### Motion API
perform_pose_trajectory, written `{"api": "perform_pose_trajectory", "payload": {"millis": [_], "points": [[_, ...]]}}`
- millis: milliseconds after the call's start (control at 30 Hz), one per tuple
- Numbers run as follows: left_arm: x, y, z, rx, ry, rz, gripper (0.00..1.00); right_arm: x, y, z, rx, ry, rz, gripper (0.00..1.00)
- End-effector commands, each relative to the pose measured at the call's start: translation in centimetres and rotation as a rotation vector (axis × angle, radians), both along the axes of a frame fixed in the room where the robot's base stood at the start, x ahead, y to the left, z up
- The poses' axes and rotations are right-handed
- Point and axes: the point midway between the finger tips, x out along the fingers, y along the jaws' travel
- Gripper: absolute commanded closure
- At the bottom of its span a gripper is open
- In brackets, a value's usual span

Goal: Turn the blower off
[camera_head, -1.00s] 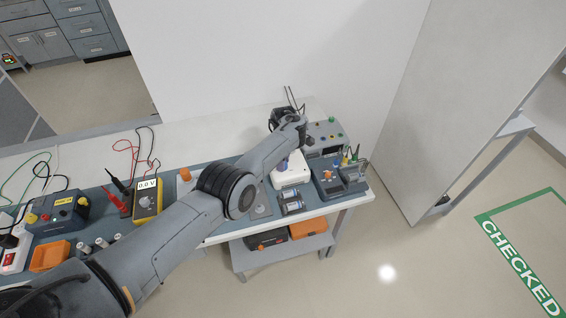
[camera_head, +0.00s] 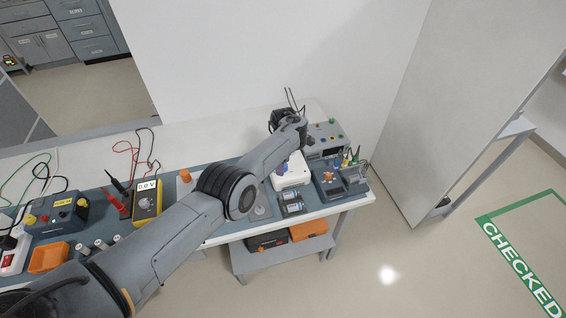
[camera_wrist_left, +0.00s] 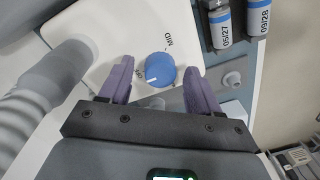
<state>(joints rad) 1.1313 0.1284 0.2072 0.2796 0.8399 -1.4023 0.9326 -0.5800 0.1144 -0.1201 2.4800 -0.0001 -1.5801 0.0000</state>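The blower is a white box (camera_head: 293,176) near the right end of the bench, partly behind my left forearm in the head view. In the left wrist view its white top (camera_wrist_left: 130,25) carries a round blue knob (camera_wrist_left: 160,70) with a white pointer line. My left gripper (camera_wrist_left: 159,67) is open, one purple finger on each side of the knob, with a small gap on both sides. My right gripper is not in view.
A grey ribbed hose (camera_wrist_left: 50,78) joins the blower's top at the left. A grey bench unit (camera_head: 326,138) and a dark blue device (camera_head: 327,188) stand to the right. A yellow meter (camera_head: 147,202) lies farther left.

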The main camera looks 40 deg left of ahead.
Motion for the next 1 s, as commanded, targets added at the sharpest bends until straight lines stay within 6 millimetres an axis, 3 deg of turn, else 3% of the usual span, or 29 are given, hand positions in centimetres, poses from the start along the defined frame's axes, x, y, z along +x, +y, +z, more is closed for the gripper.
{"api": "perform_pose_trajectory", "payload": {"millis": [367, 800, 1000], "points": [[0.1, 0.0, 1.2, 0.000, -0.002, 0.000, 0.37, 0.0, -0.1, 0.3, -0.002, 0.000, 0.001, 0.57], [0.5, 0.2, 8.3, 0.001, -0.003, 0.000, 0.37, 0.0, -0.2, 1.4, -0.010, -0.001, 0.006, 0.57], [0.5, 0.2, 10.3, 0.000, -0.001, 0.000, 0.37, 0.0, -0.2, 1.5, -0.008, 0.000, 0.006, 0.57]]}}
